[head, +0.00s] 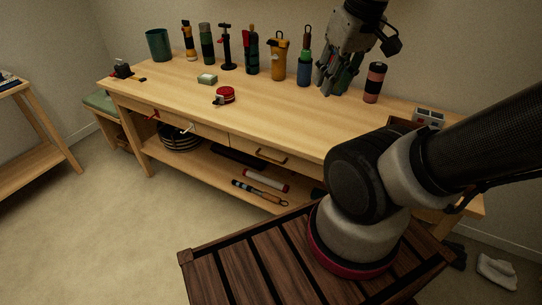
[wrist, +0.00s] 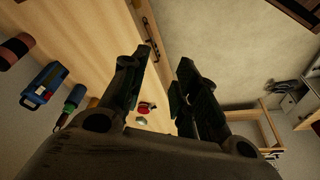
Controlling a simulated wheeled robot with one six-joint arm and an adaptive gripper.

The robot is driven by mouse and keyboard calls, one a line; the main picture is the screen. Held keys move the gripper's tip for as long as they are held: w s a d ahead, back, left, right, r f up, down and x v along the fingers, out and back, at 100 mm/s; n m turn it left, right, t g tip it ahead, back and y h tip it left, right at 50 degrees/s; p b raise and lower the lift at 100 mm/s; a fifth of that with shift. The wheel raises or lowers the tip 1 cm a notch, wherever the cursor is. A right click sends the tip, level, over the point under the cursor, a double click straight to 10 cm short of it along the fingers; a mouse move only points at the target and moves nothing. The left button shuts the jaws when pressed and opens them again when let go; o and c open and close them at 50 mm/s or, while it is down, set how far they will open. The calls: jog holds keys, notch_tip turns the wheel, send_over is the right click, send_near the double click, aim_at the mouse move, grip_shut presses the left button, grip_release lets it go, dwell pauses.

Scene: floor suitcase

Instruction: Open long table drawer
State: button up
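The long light-wood table (head: 180,88) stands against the wall in the head view. Its front has shut drawers: one has a brass bar handle (head: 270,158), and farther left are a pale handle (head: 187,129) and a red one (head: 153,115). My gripper (head: 327,88) hangs above the tabletop towards the back right, well away from the handles. In the wrist view my gripper (wrist: 167,62) is open with nothing between its fingers. A dark handle (wrist: 152,45) on the table front shows there beyond the left fingertip. The right part of the drawer front is hidden by my arm.
Bottles and tools line the table's back, including a pink-black cylinder (head: 374,83) near my gripper. A red tape measure (head: 225,95) lies mid-table. The lower shelf holds a rolled item (head: 266,181). Open floor (head: 120,220) lies in front, left of my base.

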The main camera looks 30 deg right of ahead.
notch_tip(320, 180, down, 5)
jog(key=w+a+n+g, duration=0.1)
jog(key=w+a+g, duration=0.1)
jog(key=g, duration=0.1)
jog(key=m+t+h, duration=0.9)
jog(key=m+h, duration=0.4)
jog(key=m, duration=1.7)
send_near(270, 159)
jog(key=x, duration=1)
jog(key=shift+w+d+f, duration=0.1)
jog(key=shift+f, duration=0.15)
grip_shut()
